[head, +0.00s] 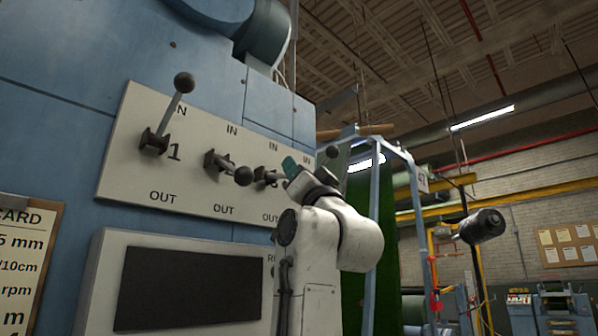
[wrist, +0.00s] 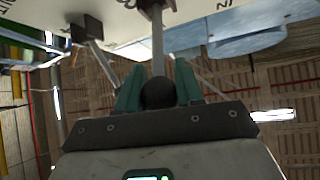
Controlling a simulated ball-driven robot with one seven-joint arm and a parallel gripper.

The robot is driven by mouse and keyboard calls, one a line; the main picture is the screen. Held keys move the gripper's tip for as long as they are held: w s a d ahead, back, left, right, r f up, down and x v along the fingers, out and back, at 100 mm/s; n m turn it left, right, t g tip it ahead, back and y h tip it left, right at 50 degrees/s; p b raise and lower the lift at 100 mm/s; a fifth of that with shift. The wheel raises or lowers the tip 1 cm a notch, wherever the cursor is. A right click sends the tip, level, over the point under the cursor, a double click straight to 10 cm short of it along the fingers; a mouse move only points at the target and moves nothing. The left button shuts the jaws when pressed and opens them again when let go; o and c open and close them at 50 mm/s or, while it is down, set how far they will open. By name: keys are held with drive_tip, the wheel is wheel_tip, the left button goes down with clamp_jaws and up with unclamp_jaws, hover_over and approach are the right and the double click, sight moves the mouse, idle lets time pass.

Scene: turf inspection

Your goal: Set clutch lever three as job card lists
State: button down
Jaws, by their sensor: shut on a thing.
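Clutch lever three (head: 261,176) is on the pale panel, its label partly hidden by its mount and my arm. Its rod points out from the panel, roughly midway between the IN and OUT marks. My gripper (head: 289,166), with teal fingers, is at its outer end. In the wrist view the dark ball knob (wrist: 158,93) sits between the two fingers, and my gripper (wrist: 158,76) is shut on it. The job card (head: 28,262) at the left edge is cut off; only parts of lines such as "5 mm" and "rpm" show, and no lever settings are readable.
Lever one (head: 178,105) tilts up toward IN. Lever two (head: 228,168) sticks out, its knob close left of my gripper. A dark screen (head: 190,290) lies below. Open hall is to the right.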

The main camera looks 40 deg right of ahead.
drive_tip(key=shift+w+d+f+b, duration=0.15)
drive_tip(key=shift+w+f, duration=0.1)
drive_tip(key=shift+f, duration=0.55)
drive_tip(key=shift+w+a+f+b, duration=0.15)
drive_tip(key=shift+w+f, duration=0.1)
drive_tip(key=shift+f, duration=0.55)
drive_tip(key=shift+w+d, duration=0.1)
idle(0.5)
drive_tip(key=c, duration=0.8)
unclamp_jaws()
drive_tip(key=shift+o, duration=0.2)
drive_tip(key=shift+r, duration=0.1)
drive_tip(key=b+v, duration=0.3)
drive_tip(key=v, duration=0.8)
